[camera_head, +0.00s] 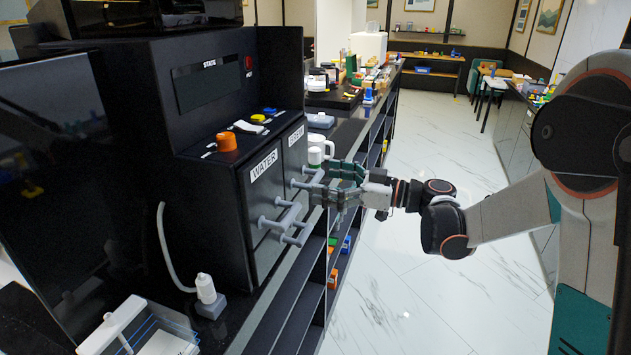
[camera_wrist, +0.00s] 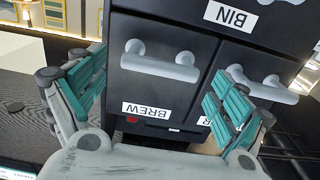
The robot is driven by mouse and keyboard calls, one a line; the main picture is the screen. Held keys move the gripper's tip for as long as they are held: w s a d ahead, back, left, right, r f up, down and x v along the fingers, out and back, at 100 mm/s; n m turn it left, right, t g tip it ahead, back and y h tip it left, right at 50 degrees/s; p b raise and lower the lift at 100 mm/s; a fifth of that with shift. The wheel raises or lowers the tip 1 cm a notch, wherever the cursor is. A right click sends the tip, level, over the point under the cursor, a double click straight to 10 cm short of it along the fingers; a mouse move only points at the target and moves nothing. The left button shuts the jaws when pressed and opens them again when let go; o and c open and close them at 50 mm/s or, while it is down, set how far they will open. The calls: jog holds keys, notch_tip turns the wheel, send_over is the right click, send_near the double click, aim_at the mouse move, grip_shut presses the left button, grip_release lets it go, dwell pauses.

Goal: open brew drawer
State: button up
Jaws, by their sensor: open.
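The brew drawer (camera_wrist: 195,50) is a black front with a white BREW label (camera_wrist: 146,109) and a grey bar handle (camera_wrist: 160,64). It looks shut, flush with the black machine. In the head view its label (camera_head: 296,135) shows at the machine's far end, and its handle is partly hidden by my gripper. My gripper (camera_head: 328,186) is open in front of that drawer. In the wrist view its green-padded fingers stand left and right of the brew handle, with nothing gripped. I cannot tell how far the fingertips are from the front.
The drawer labelled WATER (camera_head: 265,163) with its grey handle is beside it. A BIN front (camera_wrist: 240,18) shows in the wrist view. An orange knob (camera_head: 226,141) sits on the machine. The marble aisle (camera_head: 420,290) is clear.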

jog(key=shift+x, duration=1.45)
jog(key=c, duration=1.5)
jog(key=b+v, duration=0.1)
jog(key=v, duration=1.7)
jog(key=o, duration=1.5)
jog(key=shift+a, duration=0.1)
jog(key=shift+w, duration=0.1)
jog(key=v, duration=1.2)
